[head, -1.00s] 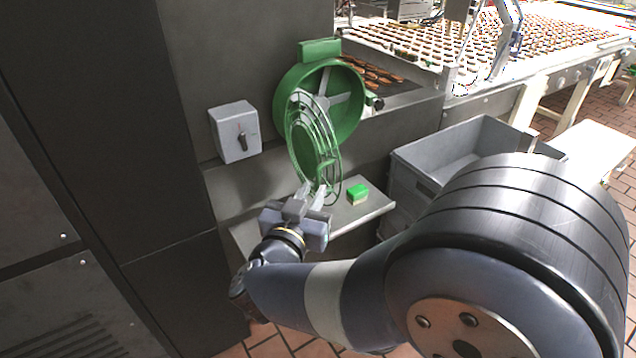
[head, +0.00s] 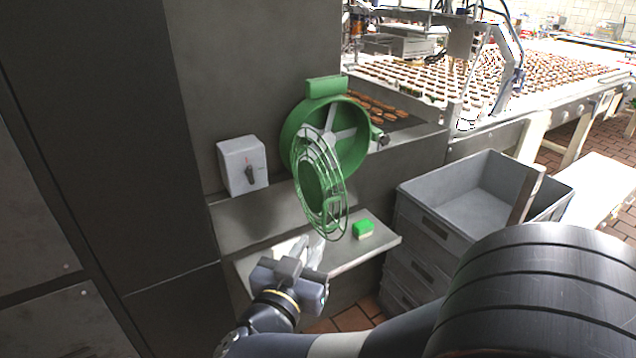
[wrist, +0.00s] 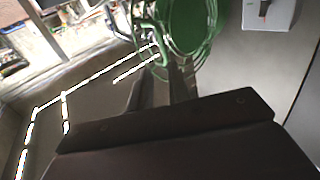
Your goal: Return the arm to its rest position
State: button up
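My gripper (head: 311,246) is in the lower middle of the head view, over the left part of a small metal shelf (head: 350,258). Its two fingers point up and away, stand apart, and nothing shows between them. In the wrist view the fingers of my gripper (wrist: 160,75) also stand apart, with green parts beyond their tips. A green round housing (head: 290,137) with a green wire guard (head: 318,185) swung open is just above and beyond the fingers. I cannot tell how wide the gap to the guard is.
A green and cream sponge (head: 363,230) lies on the shelf. A grey switch box (head: 238,165) is on the wall at left. Stacked grey crates (head: 425,222) stand right of the shelf. A conveyor of biscuits (head: 440,85) runs behind. A dark cabinet (head: 90,150) fills the left.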

aim_at(331, 207)
jog(key=x, duration=0.7)
jog(key=shift+p, duration=0.3)
